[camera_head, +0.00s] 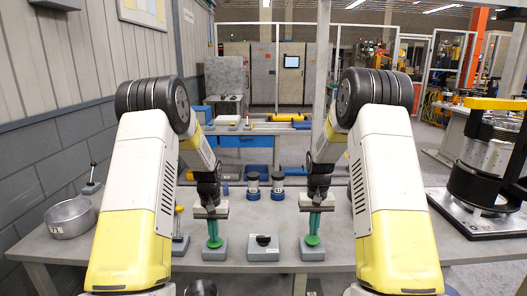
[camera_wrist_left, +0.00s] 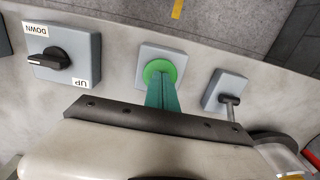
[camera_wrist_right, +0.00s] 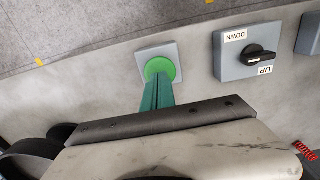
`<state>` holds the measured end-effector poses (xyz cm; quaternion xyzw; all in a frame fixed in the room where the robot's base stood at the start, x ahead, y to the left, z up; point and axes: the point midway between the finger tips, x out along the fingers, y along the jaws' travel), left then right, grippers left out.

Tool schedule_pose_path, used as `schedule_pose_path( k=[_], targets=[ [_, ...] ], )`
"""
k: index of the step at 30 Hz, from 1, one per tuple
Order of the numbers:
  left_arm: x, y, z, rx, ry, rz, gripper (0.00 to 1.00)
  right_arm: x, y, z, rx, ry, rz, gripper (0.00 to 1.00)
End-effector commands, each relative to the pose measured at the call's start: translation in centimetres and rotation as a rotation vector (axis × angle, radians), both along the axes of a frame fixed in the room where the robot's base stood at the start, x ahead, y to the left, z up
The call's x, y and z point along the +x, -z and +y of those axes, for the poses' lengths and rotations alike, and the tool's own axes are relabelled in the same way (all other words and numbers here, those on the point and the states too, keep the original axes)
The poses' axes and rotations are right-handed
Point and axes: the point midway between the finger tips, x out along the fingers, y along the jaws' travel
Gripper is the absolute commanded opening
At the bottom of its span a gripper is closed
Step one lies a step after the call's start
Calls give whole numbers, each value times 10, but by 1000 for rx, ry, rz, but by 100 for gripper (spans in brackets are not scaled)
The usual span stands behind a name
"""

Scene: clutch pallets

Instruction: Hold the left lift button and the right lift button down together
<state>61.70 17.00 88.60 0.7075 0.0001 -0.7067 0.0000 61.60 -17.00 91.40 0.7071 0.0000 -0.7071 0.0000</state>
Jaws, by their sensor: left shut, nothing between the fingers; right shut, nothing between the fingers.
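The left lift button (camera_head: 215,244) is a green round cap on a small grey box, below my left gripper (camera_head: 213,236). The left wrist view shows this left button (camera_wrist_left: 160,70) with the shut green fingertips (camera_wrist_left: 163,82) over its near part, seemingly touching. The right lift button (camera_head: 312,241) is a matching green cap on a grey box below my right gripper (camera_head: 314,233). In the right wrist view the shut fingertips (camera_wrist_right: 158,80) overlap the near part of that right button (camera_wrist_right: 160,66). Both grippers are empty and point down. I cannot tell how far either cap is pressed.
A grey selector box (camera_head: 263,253) with a black knob and UP and DOWN labels stands between the buttons. A small lever box (camera_wrist_left: 226,92) stands beside the left button. A metal pot (camera_head: 70,218) is at left, a black-and-steel clutch stack (camera_head: 482,165) at right.

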Motion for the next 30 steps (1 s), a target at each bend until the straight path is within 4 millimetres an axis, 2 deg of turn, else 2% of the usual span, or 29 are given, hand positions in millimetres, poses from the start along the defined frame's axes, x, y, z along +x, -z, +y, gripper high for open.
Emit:
schedule_pose_path(
  k=[30],
  targets=[
    [-2, 3, 0, 0, 0, 6, 0, 0, 28, 0, 0, 0, 1, 0]
  ],
)
